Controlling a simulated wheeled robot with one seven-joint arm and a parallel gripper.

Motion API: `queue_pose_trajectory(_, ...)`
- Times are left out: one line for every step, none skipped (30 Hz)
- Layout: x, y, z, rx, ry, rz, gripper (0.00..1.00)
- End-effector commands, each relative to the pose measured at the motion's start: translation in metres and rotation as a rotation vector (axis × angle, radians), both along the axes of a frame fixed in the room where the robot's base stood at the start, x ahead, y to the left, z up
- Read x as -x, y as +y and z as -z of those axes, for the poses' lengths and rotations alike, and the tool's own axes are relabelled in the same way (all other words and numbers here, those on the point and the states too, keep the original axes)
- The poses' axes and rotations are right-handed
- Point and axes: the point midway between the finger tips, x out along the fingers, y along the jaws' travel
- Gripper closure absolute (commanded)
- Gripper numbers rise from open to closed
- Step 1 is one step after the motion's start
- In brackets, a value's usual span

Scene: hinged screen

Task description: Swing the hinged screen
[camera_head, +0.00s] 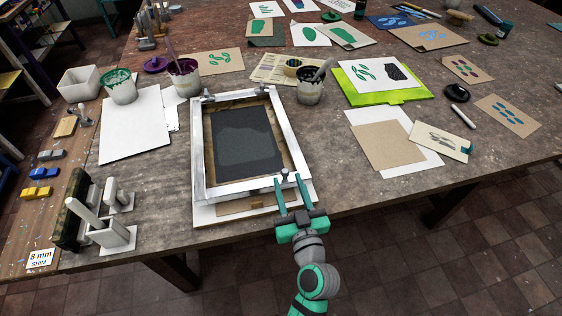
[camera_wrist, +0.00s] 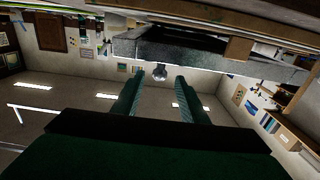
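The hinged screen (camera_head: 197,150) is a white frame with dark mesh, lying low over the table. Small grey hinge clamps (camera_head: 208,96) sit at its far edge. A small knob (camera_head: 285,174) stands out at the near edge, right of centre; it also shows in the wrist view (camera_wrist: 160,72). My gripper (camera_head: 290,181) is open at that near edge, its two green fingers pointing at the screen. In the wrist view the knob appears between the fingertips (camera_wrist: 159,80), with nothing gripped. I cannot tell whether the fingers reach past the knob.
Paint pots (camera_head: 120,86) and a dark ink pot (camera_head: 311,86) stand behind the screen. White paper (camera_head: 135,125) lies left, a brown card (camera_head: 385,145) right. The floor before the table is clear.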

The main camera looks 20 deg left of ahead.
Motion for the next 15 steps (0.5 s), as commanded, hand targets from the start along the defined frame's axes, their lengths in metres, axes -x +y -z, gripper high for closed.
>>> queue_pose_trajectory(-0.008, 0.005, -0.001, 0.001, -0.003, -0.001, 0.61)
queue_pose_trajectory(-0.012, 0.008, -0.001, 0.000, -0.001, -0.001, 0.61)
queue_pose_trajectory(-0.019, 0.012, -0.001, 0.000, -0.002, -0.002, 0.61)
queue_pose_trajectory(-0.023, 0.015, 0.000, 0.001, -0.002, -0.001, 0.61)
queue_pose_trajectory(-0.028, 0.019, -0.001, 0.001, -0.003, -0.001, 0.61)
queue_pose_trajectory(-0.034, 0.022, -0.001, 0.000, -0.001, -0.001, 0.61)
queue_pose_trajectory(-0.038, 0.025, 0.000, 0.001, -0.001, -0.001, 0.61)
queue_pose_trajectory(-0.042, 0.028, -0.001, 0.000, -0.001, -0.002, 0.61)
queue_pose_trajectory(-0.047, 0.032, 0.000, 0.001, -0.001, -0.001, 0.61)
queue_pose_trajectory(-0.050, 0.034, 0.000, 0.002, -0.001, -0.002, 0.61)
queue_pose_trajectory(-0.053, 0.037, -0.001, 0.000, -0.001, -0.002, 0.61)
queue_pose_trajectory(-0.057, 0.040, -0.001, -0.001, -0.001, -0.002, 0.61)
queue_pose_trajectory(-0.060, 0.041, 0.000, 0.000, 0.000, -0.002, 0.61)
queue_pose_trajectory(-0.062, 0.043, 0.000, 0.001, 0.001, -0.002, 0.61)
queue_pose_trajectory(-0.064, 0.045, 0.000, 0.000, 0.000, -0.003, 0.61)
